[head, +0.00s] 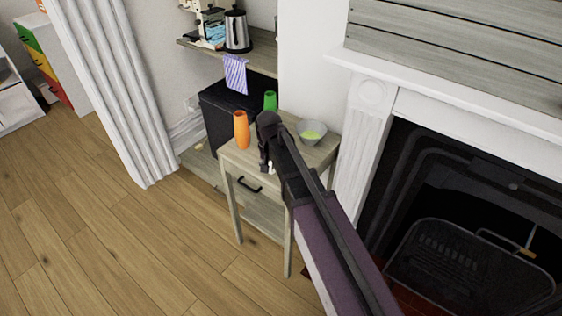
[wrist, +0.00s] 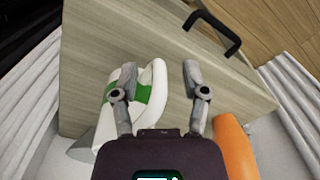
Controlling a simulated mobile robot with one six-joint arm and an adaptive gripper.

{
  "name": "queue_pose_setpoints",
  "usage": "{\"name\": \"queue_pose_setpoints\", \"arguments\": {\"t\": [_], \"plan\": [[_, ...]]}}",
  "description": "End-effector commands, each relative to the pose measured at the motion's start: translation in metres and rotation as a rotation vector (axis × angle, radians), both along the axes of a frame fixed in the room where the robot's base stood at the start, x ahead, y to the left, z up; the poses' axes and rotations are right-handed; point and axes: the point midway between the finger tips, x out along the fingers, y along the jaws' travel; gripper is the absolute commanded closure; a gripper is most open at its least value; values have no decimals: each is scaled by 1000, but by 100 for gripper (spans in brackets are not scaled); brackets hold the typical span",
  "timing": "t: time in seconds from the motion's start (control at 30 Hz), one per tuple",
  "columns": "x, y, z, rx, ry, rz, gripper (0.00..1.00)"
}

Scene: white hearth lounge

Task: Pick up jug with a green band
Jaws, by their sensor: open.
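The jug is white with a green band (wrist: 112,92) and stands on the small wooden table (wrist: 100,40). In the wrist view, my gripper (wrist: 160,70) is open above it. The left finger overlaps the green band, and the jug's white handle side lies between the fingers. The right finger is clear of the jug, over bare wood. I cannot tell whether the left finger touches the jug. In the head view, my gripper (head: 267,158) is over the table and hides most of the jug; only a small white bit shows beside the fingers.
An orange vase (head: 241,131) stands left of my gripper, and shows near the right finger in the wrist view (wrist: 235,148). A green cup (head: 270,101) stands behind. A bowl with green contents (head: 312,135) is to the right. The fireplace (head: 450,200) lies further right.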

Motion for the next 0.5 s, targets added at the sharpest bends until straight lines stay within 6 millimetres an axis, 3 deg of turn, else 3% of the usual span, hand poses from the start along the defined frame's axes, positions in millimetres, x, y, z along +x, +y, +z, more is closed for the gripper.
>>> {"name": "queue_pose_setpoints", "arguments": {"t": [0.2,0.4,0.5], "plan": [[0,0,0,0,0,0,45],[0,0,0,0,0,0,100],[0,0,0,0,0,0,100]]}}
